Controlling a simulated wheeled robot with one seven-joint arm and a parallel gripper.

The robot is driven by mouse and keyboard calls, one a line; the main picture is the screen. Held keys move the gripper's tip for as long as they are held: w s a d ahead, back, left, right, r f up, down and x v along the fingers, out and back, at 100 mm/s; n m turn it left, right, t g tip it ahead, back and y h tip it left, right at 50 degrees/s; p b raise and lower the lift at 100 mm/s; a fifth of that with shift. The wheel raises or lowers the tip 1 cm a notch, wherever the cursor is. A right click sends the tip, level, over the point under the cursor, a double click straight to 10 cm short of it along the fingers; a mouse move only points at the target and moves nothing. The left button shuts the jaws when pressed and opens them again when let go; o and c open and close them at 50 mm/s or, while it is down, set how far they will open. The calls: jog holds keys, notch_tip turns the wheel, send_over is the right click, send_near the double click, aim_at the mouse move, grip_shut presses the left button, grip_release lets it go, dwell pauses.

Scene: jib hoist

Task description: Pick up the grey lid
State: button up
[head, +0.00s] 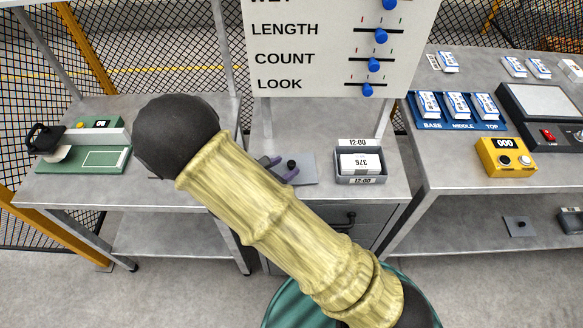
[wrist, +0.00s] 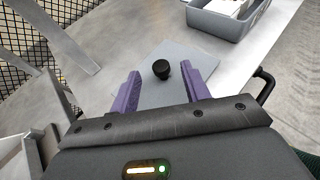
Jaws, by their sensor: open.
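The grey lid (wrist: 171,88) is a flat grey plate with a black knob (wrist: 161,69). It lies on the middle table, and the knob shows between my fingers in the wrist view. In the head view part of the lid (head: 307,171) shows beside my arm, which hides the rest. My gripper (wrist: 166,84) has purple fingers, apart, one on each side of the knob with gaps and nothing held. The fingers also show in the head view (head: 281,169), close to the knob. I cannot tell their exact height over the lid.
A grey tray (head: 361,180) marked 12:00 with a white card stands right of the lid. A panel with blue sliders (head: 330,50) rises behind. A green stamping device (head: 85,150) is on the left table; card bins (head: 457,124) and a yellow counter (head: 506,158) are on the right table.

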aim_at(289, 165)
jog(key=x, duration=0.4)
jog(key=shift+s, duration=0.1)
jog(key=shift+c, duration=0.2)
grip_shut()
